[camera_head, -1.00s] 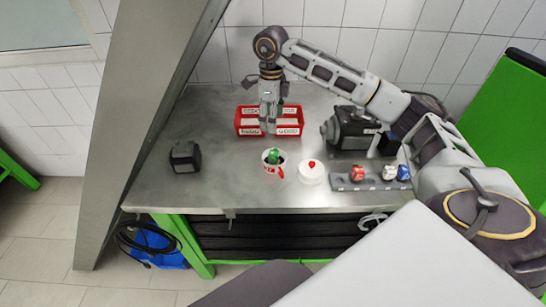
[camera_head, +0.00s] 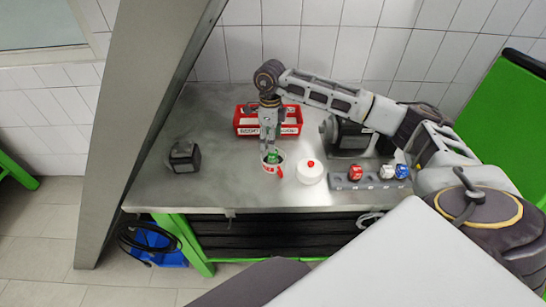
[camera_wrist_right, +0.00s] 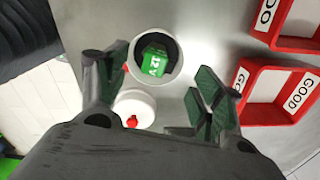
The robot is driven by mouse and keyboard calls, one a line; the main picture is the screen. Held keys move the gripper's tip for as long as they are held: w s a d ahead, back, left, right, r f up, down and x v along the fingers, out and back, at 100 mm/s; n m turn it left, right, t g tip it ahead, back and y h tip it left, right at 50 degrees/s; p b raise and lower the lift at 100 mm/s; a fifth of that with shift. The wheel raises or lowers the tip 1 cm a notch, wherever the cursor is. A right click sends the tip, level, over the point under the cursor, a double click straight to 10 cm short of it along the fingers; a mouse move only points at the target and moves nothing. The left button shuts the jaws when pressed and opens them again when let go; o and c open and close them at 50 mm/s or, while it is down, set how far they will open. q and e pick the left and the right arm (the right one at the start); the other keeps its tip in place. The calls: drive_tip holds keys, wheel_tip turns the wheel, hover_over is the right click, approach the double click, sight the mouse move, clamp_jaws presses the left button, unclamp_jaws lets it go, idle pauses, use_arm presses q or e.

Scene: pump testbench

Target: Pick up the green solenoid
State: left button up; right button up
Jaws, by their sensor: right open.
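The green solenoid (camera_head: 272,157) sits inside a small white and red cup (camera_head: 267,168) on the metal workbench. In the right wrist view the green solenoid (camera_wrist_right: 154,62) shows inside the round white cup rim (camera_wrist_right: 131,68), with white lettering on its face. My right gripper (camera_wrist_right: 160,78) is open and empty, with one finger on each side of the cup in that view. In the head view my right gripper (camera_head: 269,146) points down just above the cup and partly hides the solenoid. I cannot tell whether the fingers touch it. My left gripper is not in view.
A white round lid with a red knob (camera_head: 310,174) lies right beside the cup. Red labelled bins (camera_head: 290,129) stand behind, with a dark pump (camera_head: 345,136) at right. A grey rack (camera_head: 370,182) holds red, white and blue pieces. A black block (camera_head: 184,156) lies left.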

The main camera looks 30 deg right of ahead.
sight(272, 158)
drive_tip(key=shift+f, duration=0.2)
drive_tip(key=shift+s+d+f+p, duration=0.15)
drive_tip(key=shift+f+p, duration=0.2)
drive_tip(key=shift+f, duration=0.45)
drive_tip(key=shift+f+p, duration=0.4)
drive_tip(key=shift+f, duration=1.35)
drive_tip(key=c, duration=0.9)
